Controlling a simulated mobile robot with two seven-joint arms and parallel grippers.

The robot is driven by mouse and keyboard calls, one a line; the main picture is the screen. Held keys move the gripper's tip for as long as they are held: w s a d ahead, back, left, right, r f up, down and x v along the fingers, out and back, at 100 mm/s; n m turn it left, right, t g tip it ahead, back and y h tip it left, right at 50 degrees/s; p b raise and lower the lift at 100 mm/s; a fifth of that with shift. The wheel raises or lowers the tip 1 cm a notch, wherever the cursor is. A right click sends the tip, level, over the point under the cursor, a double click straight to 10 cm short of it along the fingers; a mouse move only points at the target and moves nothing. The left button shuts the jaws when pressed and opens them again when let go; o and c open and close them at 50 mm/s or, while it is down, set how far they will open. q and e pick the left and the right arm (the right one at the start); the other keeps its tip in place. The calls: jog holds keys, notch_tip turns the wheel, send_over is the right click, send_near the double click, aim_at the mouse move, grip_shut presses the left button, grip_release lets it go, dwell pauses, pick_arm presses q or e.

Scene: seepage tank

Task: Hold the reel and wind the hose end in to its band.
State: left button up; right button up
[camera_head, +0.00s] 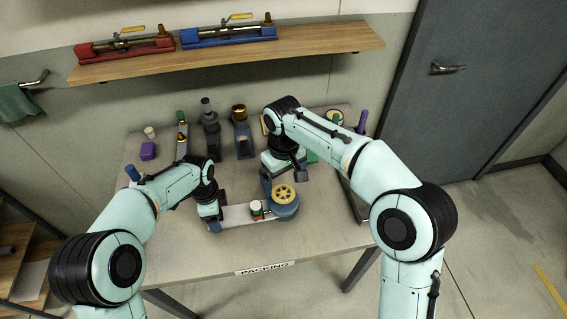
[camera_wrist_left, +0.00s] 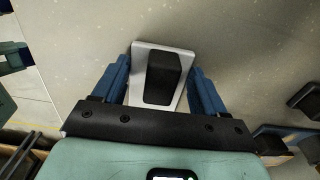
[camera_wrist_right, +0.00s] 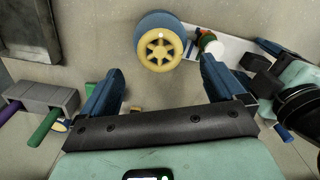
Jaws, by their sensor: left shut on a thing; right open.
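The reel is a blue drum with a yellow spoked hub (camera_head: 283,194), on a pale flat base (camera_head: 237,214) on the table; it also shows in the right wrist view (camera_wrist_right: 160,45). A small white, green and red piece (camera_head: 257,209) stands on the base beside the drum; I cannot tell whether it is the hose end or the band. My left gripper (camera_wrist_left: 160,80) is shut on the black block (camera_wrist_left: 162,78) at the base's other end. My right gripper (camera_head: 284,177) is open and empty, just behind the drum. Its fingers (camera_wrist_right: 160,85) are apart from the drum.
A grey block with green and purple rods (camera_wrist_right: 40,105) lies near my right gripper. A wooden shelf (camera_head: 230,55) hangs above. The table's front (camera_head: 190,255) is clear.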

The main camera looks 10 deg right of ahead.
aim_at(284, 192)
notch_tip(284, 192, up, 7)
dwell(0.3)
pick_arm(q)
jog(key=o, duration=1.6)
